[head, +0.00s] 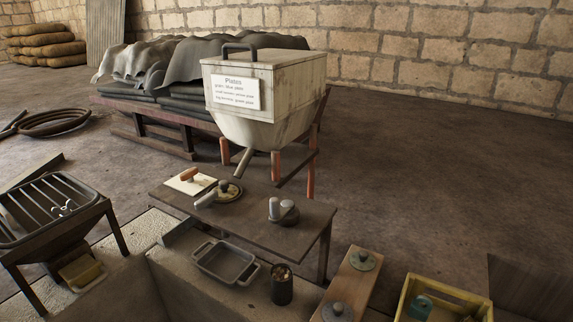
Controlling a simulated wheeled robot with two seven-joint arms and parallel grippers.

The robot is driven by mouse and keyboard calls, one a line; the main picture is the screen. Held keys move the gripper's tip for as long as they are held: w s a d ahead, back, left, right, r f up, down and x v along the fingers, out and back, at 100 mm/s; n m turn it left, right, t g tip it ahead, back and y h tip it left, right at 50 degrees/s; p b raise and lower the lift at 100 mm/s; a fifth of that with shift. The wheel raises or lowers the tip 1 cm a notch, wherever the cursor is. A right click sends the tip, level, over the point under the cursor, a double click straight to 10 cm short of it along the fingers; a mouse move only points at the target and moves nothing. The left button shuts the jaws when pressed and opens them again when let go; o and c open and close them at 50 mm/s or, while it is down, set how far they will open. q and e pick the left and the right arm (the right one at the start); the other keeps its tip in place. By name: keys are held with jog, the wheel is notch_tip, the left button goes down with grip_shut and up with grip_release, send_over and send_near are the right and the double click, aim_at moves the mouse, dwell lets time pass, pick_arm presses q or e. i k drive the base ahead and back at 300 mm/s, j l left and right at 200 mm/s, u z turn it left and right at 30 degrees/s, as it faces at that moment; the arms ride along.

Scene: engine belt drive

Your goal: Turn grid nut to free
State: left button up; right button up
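A dark metal grid (35,196) of parallel bars sits at the left, set in the top of a tapered hopper on legs. A small silver wing-shaped nut (65,207) shows on the grid, near its right side. It is too small to tell how tightly it sits or what thread it is on. Neither of my grippers shows in the head view, and nothing is seen touching the nut.
A yellowish block (81,270) sits under the grid hopper. A low dark table (250,226) holds knobbed plates and cylinders. A grey tray (225,262), a dark can (282,284), a wooden board (348,291) and a yellow crate (403,296) stand in front. A hopper labelled Plates (265,95) stands behind.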

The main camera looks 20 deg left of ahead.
aim_at(64, 211)
jog(key=u, duration=1.85)
